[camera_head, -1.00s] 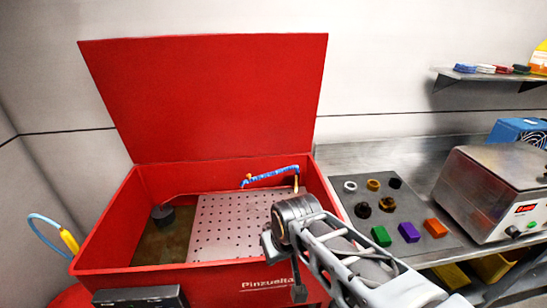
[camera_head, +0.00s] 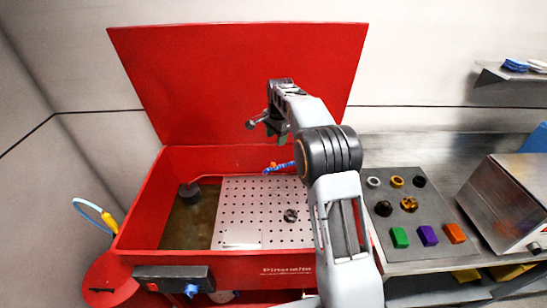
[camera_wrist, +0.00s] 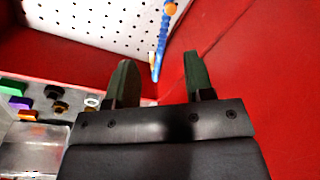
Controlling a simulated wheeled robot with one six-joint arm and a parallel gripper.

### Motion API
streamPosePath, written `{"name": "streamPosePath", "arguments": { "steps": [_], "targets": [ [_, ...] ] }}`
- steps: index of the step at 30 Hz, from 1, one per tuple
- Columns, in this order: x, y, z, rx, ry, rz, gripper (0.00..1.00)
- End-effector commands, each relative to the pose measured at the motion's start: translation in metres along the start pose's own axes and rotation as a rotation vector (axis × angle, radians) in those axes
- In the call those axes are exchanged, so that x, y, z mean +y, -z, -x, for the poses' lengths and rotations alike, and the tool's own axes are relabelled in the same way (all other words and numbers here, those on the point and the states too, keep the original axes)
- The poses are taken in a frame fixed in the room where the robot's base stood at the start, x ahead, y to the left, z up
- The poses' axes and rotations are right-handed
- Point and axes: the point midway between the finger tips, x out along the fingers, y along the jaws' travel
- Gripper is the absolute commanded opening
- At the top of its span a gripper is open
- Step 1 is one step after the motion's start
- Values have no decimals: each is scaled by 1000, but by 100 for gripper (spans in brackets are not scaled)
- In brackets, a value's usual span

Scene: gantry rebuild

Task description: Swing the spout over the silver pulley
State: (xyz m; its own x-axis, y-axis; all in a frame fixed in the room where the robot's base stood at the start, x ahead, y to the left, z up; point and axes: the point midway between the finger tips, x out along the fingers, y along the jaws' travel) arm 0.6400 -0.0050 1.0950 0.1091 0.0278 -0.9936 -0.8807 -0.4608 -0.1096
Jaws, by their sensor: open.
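The spout (camera_head: 280,167) is a blue segmented hose with an orange tip, at the back of the red wash basin. My arm hides its right end. In the wrist view the blue spout (camera_wrist: 162,38) runs up from between the fingers, its orange end near the top edge. A small dark-grey, metallic-looking pulley (camera_head: 290,215) lies on the perforated plate, in front of and slightly right of the orange tip. My gripper (camera_head: 262,125) is raised in front of the open lid. In the wrist view my gripper (camera_wrist: 160,58) is open, with nothing visibly held.
The red basin (camera_head: 135,215) has its lid (camera_head: 240,60) standing open behind. A dark cylinder (camera_head: 189,189) sits left of the plate (camera_head: 245,205). A grey mat (camera_head: 440,210) with rings and coloured blocks lies right, beside a metal machine (camera_head: 505,195).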

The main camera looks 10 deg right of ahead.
Motion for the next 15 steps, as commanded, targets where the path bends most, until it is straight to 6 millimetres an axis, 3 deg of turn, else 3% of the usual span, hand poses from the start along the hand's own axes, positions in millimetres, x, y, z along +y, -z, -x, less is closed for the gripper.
{"name": "streamPosePath", "arguments": {
  "steps": [6, 11, 15],
  "targets": [
    [-18, 12, -18, -11, -16, -109, 48],
    [-20, 14, -32, -14, -22, -134, 48],
    [-20, 14, -54, -15, -23, -136, 48]
  ]
}}
